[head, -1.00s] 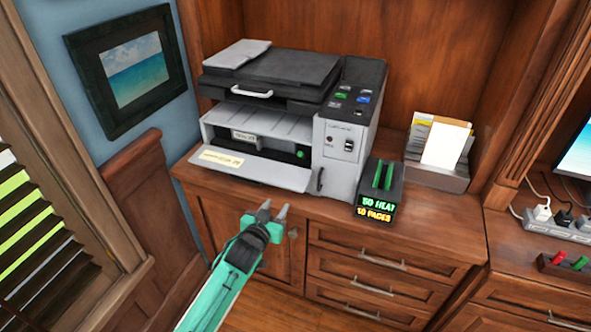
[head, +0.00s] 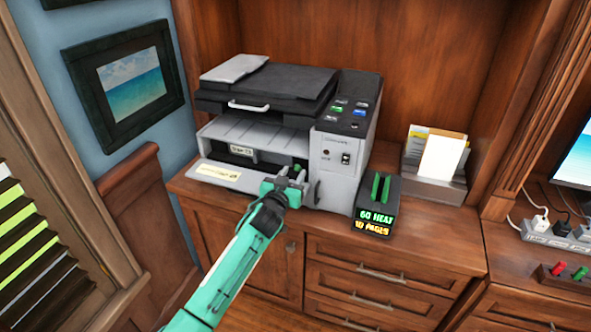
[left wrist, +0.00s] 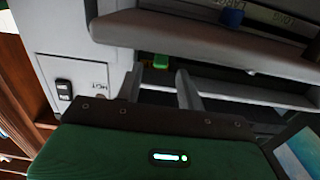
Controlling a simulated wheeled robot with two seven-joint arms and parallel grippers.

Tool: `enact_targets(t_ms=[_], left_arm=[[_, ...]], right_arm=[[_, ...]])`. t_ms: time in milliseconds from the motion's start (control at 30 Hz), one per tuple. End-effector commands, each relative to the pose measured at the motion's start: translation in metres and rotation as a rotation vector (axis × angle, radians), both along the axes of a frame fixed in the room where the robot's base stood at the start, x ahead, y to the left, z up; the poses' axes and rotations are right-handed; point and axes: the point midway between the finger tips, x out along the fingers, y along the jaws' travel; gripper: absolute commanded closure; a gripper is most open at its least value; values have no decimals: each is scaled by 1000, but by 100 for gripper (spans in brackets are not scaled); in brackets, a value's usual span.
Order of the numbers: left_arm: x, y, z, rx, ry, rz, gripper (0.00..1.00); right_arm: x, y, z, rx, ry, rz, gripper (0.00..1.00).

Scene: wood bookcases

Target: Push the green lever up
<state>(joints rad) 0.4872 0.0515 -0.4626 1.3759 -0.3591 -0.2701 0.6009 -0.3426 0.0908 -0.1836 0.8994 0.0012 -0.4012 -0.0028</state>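A small green piece, likely the green lever (left wrist: 160,61), shows in the left wrist view inside the printer's front opening, beyond my fingertips and roughly between them. In the head view my left gripper covers most of that spot. My left gripper (head: 292,177) is at the right end of the printer's front opening, above the lowered front flap (head: 222,176). Its fingers (left wrist: 160,88) are apart with nothing held between them. I cannot tell whether either finger touches the lever. The printer (head: 342,150) stands on the wooden cabinet. My right gripper is not in view.
A black box with two green upright bars (head: 380,188) and a lit display stands right of the printer. A paper holder (head: 435,178) is behind it. A power strip (head: 556,238) lies farther right. The cabinet top between them is clear.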

Motion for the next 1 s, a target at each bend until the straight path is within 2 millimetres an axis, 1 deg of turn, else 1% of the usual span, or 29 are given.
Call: enact_targets(t_ms=[33,100,233,400,633,667,700,833,1000], left_arm=[[7,-2,0,-1,0,0,62],[14,-4,0,1,0,1,62],[23,-7,0,0,-1,0,62],[27,-8,0,0,0,0,62],[27,-8,0,0,0,0,62],[27,-8,0,0,0,0,66],[27,-8,0,0,0,0,74],[27,-8,0,0,0,0,99],[27,-8,1,1,3,0,100]], right_arm=[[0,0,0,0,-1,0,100],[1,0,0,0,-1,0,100],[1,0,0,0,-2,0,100],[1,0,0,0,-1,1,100],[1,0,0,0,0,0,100],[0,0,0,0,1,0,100],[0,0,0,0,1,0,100],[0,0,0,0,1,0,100],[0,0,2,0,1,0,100]])
